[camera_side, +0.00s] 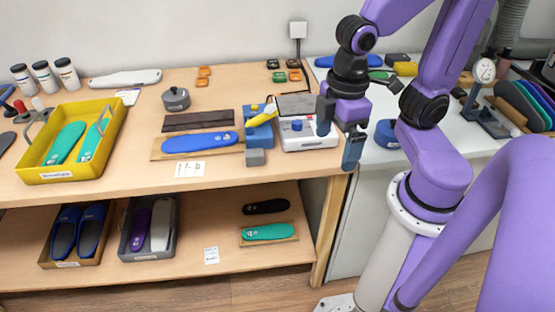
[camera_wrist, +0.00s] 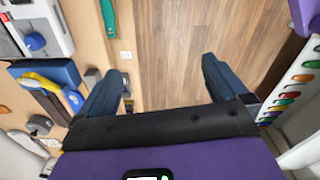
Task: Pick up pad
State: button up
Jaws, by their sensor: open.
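No single item is marked as the pad, and I cannot tell which one it is. Small orange pieces (camera_side: 204,76) and small dark and green pieces (camera_side: 280,76) lie at the back of the wooden table. A row of small coloured oval pieces (camera_wrist: 284,104) on a white strip shows at the right of the wrist view. My gripper (camera_side: 338,136) hangs by the table's right end, beside the white device (camera_side: 308,139). In the wrist view my gripper (camera_wrist: 162,78) is open, with nothing between its fingers and the wood floor beyond.
A blue insole (camera_side: 200,142) lies on a board left of the blue block with the yellow handle (camera_side: 258,128). A grey block (camera_side: 255,157) sits near the front edge. A yellow tray (camera_side: 112,152) holds teal insoles. A teal insole (camera_side: 268,232) lies on the lower shelf.

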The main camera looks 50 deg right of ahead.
jog(key=s, duration=0.1)
jog(key=s+d+n, duration=0.1)
jog(key=shift+s+d+f, duration=0.1)
jog(key=shift+s+f, duration=0.2)
jog(key=shift+f, duration=0.1)
jog(key=shift+c, duration=0.7)
jog(key=shift+s+d+f, duration=0.1)
jog(key=shift+s, duration=0.15)
jog(key=c, duration=0.8)
jog(key=shift+c, duration=0.2)
